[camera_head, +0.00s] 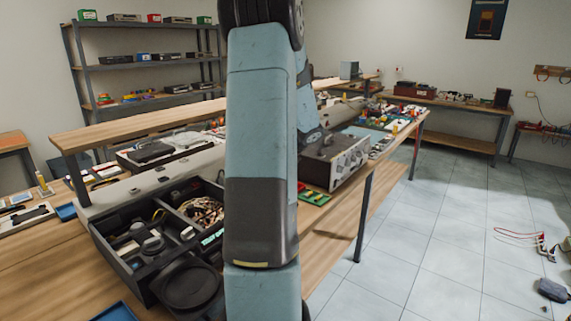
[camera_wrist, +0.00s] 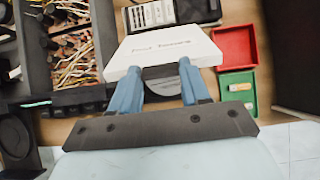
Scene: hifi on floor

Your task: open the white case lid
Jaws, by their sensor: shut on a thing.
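The white case lid (camera_wrist: 163,46) shows in the wrist view as a pale slab with dark lettering on its front edge. My gripper (camera_wrist: 159,67) has its two blue fingers at the front edge of the lid, shut on it. The fingers stand apart, and their exact contact is partly hidden by the lid. A dark part with a grey round piece (camera_wrist: 168,80) lies below the lid, between the fingers. In the head view my arm hides the case and my gripper.
A black divided organizer (camera_head: 160,230) with wires lies left of the case. Red (camera_wrist: 233,47) and green (camera_wrist: 238,92) trays lie close on its right. A metal instrument (camera_head: 333,160) stands farther along the wooden bench.

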